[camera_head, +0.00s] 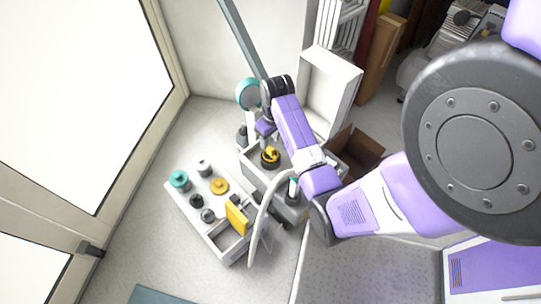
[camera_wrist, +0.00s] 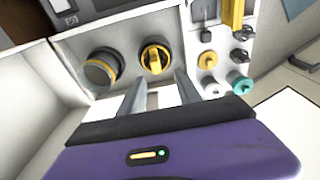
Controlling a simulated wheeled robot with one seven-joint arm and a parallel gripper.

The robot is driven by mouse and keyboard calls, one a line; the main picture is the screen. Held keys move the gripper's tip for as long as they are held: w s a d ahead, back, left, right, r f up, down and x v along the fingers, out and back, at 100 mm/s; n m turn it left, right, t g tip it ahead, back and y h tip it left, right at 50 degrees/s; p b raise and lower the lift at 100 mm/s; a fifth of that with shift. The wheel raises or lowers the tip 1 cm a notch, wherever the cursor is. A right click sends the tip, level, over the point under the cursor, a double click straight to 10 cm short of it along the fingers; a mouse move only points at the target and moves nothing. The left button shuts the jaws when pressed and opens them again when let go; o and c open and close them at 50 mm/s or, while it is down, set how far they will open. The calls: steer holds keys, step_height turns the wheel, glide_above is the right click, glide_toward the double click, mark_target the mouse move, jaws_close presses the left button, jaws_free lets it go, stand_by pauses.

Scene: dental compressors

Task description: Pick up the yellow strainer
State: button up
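A round black part with a raised yellow top, which looks like the yellow strainer (camera_head: 270,156), sits in a grey open box beyond my gripper. In the wrist view the same yellow-topped part (camera_wrist: 155,57) lies just ahead of the fingertips, roughly centred between them. I cannot tell whether the fingers touch the part.
A larger dark round part with a yellowish band (camera_wrist: 102,68) is left of the yellow-topped part. A white tray (camera_head: 230,257) beside the grey box (camera_head: 252,169) holds a yellow disc (camera_head: 219,186), a yellow block (camera_head: 237,217), and teal and dark parts. A brown carton (camera_head: 362,150) stands right.

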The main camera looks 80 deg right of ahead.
mark_target(271, 148)
steer(key=f, duration=0.2)
steer(key=f+b, duration=0.1)
steer(key=f, duration=0.1)
steer(key=f+b, duration=0.1)
steer(key=f, duration=0.2)
steer(key=shift+d+f, duration=0.1)
steer(key=shift+d, duration=0.3)
jaws_close()
